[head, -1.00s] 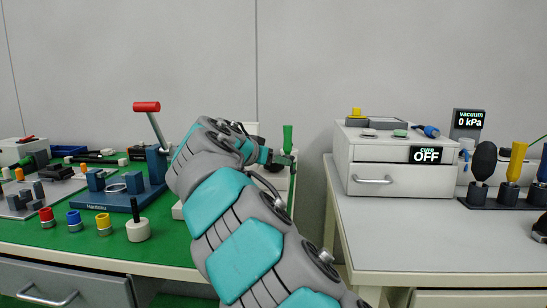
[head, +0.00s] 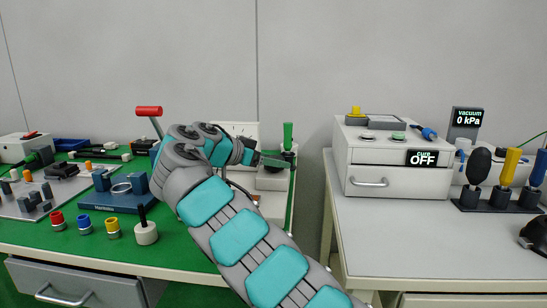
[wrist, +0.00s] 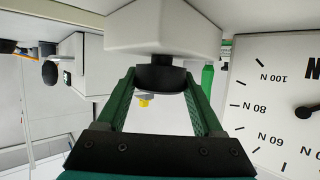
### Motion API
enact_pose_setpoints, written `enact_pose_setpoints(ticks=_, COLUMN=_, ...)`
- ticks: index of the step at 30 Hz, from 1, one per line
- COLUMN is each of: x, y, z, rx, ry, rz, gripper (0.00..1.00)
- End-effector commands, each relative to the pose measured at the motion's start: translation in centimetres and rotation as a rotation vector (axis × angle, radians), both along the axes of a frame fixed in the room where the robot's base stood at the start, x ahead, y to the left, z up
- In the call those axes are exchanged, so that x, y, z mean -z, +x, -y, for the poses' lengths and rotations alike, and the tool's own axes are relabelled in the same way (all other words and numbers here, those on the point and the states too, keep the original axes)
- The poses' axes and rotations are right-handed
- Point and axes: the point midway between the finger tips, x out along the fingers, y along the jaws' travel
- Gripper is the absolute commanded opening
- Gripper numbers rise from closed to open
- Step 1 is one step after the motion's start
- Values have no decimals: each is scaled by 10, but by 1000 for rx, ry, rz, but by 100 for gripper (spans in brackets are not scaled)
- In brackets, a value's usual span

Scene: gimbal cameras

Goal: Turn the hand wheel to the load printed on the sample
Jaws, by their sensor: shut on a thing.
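My gripper (wrist: 160,80) has its two green fingers closed on the sides of a dark round part, apparently the hand wheel (wrist: 160,76), under a pale grey block in the wrist view. In the head view my gripper (head: 279,159) is at the white tester on the right end of the green bench, small and partly hidden by my wrist. The tester's white dial (wrist: 272,100) shows at the right of the wrist view, upside down, with 60, 80 and 100 N marks. Its black needle runs out of the picture, so I cannot read it. I cannot make out a printed sample.
A green upright handle (head: 288,136) stands close beside my gripper. A blue press with a red-handled lever (head: 149,112) stands left of my arm. Red, blue and yellow capped pieces (head: 84,225) line the bench front. The right table (head: 420,240) has clear space in front.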

Motion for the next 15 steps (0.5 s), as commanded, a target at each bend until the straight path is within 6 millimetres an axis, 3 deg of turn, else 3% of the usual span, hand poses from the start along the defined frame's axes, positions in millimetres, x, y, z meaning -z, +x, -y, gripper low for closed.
enact_pose_setpoints(ticks=15, x=1, y=1, z=0, rx=77, ry=-1, rz=-3, gripper=13)
